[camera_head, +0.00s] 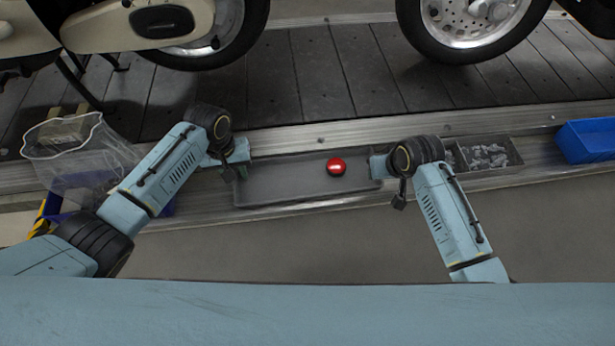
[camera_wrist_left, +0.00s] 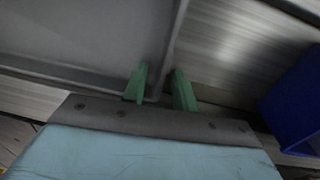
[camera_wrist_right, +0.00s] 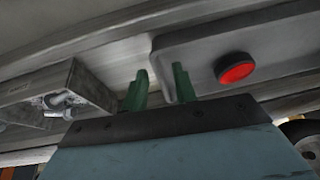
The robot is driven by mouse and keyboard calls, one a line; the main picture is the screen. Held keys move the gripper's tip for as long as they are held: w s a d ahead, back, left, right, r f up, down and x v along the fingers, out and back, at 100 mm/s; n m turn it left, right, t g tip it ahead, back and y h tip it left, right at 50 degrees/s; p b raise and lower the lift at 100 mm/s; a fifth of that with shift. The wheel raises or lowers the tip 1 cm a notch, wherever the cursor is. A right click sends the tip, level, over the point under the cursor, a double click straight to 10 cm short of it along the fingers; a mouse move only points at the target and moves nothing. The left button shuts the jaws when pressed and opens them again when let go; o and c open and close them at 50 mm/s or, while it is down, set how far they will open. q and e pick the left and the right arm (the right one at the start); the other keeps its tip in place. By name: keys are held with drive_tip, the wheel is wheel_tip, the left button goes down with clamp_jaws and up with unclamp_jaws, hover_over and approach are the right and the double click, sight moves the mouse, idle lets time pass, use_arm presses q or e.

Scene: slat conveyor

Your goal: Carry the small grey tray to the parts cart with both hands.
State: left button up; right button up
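The small grey tray (camera_head: 290,188) lies on the metal ledge beside the slat conveyor, with a red round piece (camera_head: 336,166) in its right half. My left gripper (camera_head: 238,170) is at the tray's left end. In the left wrist view its green fingers (camera_wrist_left: 160,90) stand apart on either side of the tray's wall. My right gripper (camera_head: 380,168) is at the right end. In the right wrist view its fingers (camera_wrist_right: 160,90) stand apart with the tray's edge between them. I cannot make out a parts cart.
A metal box of bolts (camera_head: 487,156) sits just right of the tray, with a blue bin (camera_head: 588,140) beyond it. A clear bin (camera_head: 78,160) stands at the left. Motorcycle wheels (camera_head: 470,25) rest on the dark slats behind. The floor (camera_head: 300,245) in front is clear.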

use_arm(q)
drive_tip(key=shift+c, duration=0.5)
use_arm(e)
drive_tip(key=shift+c, duration=0.5)
use_arm(q)
clamp_jaws()
use_arm(e)
clamp_jaws()
use_arm(q)
drive_tip(key=shift+r, duration=0.2)
use_arm(e)
drive_tip(key=shift+r, duration=0.15)
